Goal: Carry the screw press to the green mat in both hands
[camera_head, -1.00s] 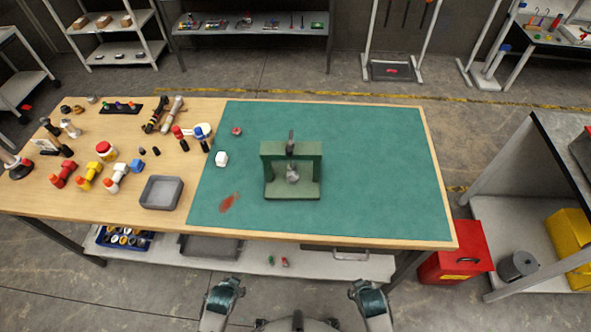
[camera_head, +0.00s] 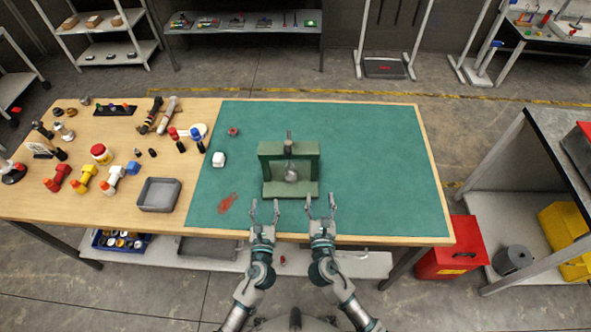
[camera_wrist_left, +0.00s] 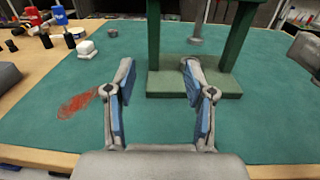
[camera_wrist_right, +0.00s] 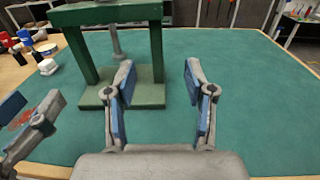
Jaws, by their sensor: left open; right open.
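The screw press (camera_head: 290,188) is a green frame with a base plate, two posts, a top beam and a grey screw. It stands upright on the green mat (camera_head: 380,170). My left gripper (camera_head: 264,209) is open and empty in front of the press base, toward its left. My right gripper (camera_head: 320,204) is open and empty in front of its right side. Neither touches the press in the head view. The press base also shows beyond the fingers in the left wrist view (camera_wrist_left: 215,82) and in the right wrist view (camera_wrist_right: 148,94).
A white block (camera_head: 218,159), a small red ring (camera_head: 233,132) and a reddish stain (camera_head: 227,203) are on the mat's left part. A grey tray (camera_head: 159,194) and several tools lie on the bare wood to the left. The mat's right side is clear.

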